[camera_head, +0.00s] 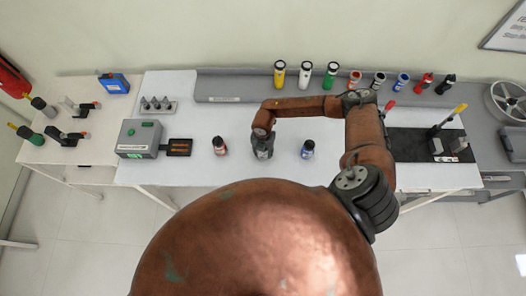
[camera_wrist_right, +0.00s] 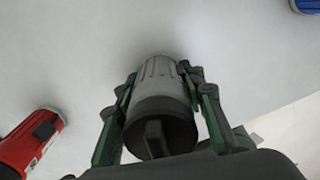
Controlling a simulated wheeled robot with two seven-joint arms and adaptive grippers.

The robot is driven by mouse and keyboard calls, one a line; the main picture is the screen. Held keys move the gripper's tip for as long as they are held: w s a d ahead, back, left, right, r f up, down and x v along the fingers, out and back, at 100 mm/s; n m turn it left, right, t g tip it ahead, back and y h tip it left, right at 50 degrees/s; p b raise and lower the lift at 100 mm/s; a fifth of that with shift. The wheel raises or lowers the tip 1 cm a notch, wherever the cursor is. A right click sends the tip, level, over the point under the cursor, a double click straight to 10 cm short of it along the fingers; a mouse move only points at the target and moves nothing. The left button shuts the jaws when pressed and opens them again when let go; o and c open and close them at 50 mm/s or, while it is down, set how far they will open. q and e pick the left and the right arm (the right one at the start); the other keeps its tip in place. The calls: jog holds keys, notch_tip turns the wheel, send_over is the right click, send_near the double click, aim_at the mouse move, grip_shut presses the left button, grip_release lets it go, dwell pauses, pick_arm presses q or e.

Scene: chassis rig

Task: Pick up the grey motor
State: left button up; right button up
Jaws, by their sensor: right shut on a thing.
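The grey motor (camera_wrist_right: 158,108), a ribbed grey cylinder with a black end cap, sits between the green-and-black fingers of my right gripper (camera_wrist_right: 157,80) in the wrist view. The fingers are shut on its two sides. In the head view my right gripper (camera_head: 263,148) points down over the white table, between a red motor and a blue motor. The grey motor is mostly hidden by the gripper there. I cannot tell whether it touches the table. My left gripper is not in view.
The red motor (camera_head: 219,146) stands left and the blue motor (camera_head: 307,150) right on the white table (camera_head: 210,175). Further left is a grey box (camera_head: 137,138) with a black tray (camera_head: 179,147). A black fixture (camera_head: 440,148) is at the right. Several coloured cylinders line the back.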

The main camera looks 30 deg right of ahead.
grip_shut()
jog(key=shift+r, duration=0.15)
